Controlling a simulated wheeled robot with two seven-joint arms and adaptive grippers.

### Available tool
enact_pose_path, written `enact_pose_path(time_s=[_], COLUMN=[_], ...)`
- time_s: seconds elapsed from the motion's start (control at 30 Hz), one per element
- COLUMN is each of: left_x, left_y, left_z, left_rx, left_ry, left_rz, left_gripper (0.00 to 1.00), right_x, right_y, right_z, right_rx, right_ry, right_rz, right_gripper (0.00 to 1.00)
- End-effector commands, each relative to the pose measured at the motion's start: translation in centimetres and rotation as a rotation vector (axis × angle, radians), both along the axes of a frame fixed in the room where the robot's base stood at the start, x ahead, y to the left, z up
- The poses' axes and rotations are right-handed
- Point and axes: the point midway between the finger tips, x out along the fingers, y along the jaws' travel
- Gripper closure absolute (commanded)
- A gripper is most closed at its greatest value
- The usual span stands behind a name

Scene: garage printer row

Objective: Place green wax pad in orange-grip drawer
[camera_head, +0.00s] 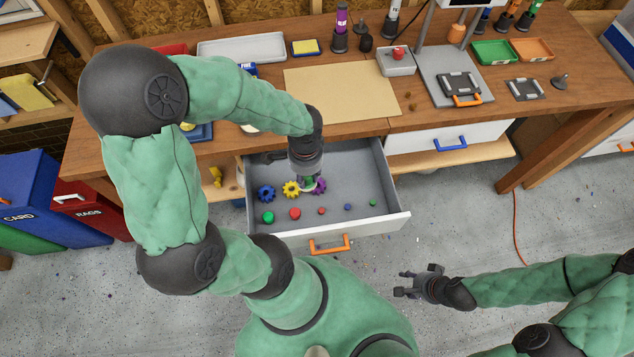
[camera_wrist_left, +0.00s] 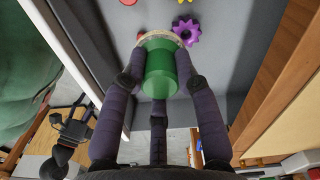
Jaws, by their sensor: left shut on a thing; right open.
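The green wax pad (camera_wrist_left: 160,72) shows in the left wrist view as a green cylinder with a pale, wider disc at its far end. My left gripper (camera_head: 309,180) is shut on it, with the fingers around the green part. In the head view, the gripper points down over the inside of the open orange-grip drawer (camera_head: 350,165), and the pad (camera_head: 311,183) is mostly hidden. I cannot tell whether the pad touches the drawer floor. The drawer's orange handle (camera_head: 329,244) faces me. My right gripper (camera_head: 416,285) is open and empty, right of the drawer front.
The drawer holds a blue gear (camera_head: 266,193), a yellow gear (camera_head: 291,189), a purple gear (camera_head: 319,186) and several small coloured pieces along the front. The drawer's right part is bare. A shut drawer with a blue handle (camera_head: 449,143) is to the right. The workbench (camera_head: 240,142) overhangs behind.

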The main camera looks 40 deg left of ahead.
Motion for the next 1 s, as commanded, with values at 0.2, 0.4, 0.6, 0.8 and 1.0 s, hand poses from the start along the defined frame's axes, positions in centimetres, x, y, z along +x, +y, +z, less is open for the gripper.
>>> enact_pose_path(time_s=[0.2, 0.4, 0.6, 0.8, 1.0], left_x=[-0.8, 2.8, 6.7, 9.4, 10.8], left_y=[0.0, -1.3, -2.8, -3.7, -4.2], left_z=[-0.6, -2.5, -4.4, -7.6, -9.1], left_rx=[0.001, 0.000, 0.000, 0.001, 0.001], left_ry=[0.001, 0.001, 0.001, 0.002, 0.001], left_rz=[-0.034, -0.038, -0.036, -0.034, -0.032], left_gripper=[0.99, 0.99, 0.99, 0.99, 0.99], right_x=[0.1, 0.1, 0.1, 0.1, 0.1], right_y=[0.0, 0.0, 0.0, 0.0, 0.0], right_z=[-0.5, -1.8, -2.9, -4.4, -4.9], right_rx=[0.000, 0.000, 0.000, 0.000, 0.000], right_ry=[-0.001, -0.001, -0.001, -0.001, -0.001], right_rz=[0.000, 0.000, 0.000, 0.000, 0.000], right_gripper=[0.55, 0.55, 0.55, 0.55, 0.55])
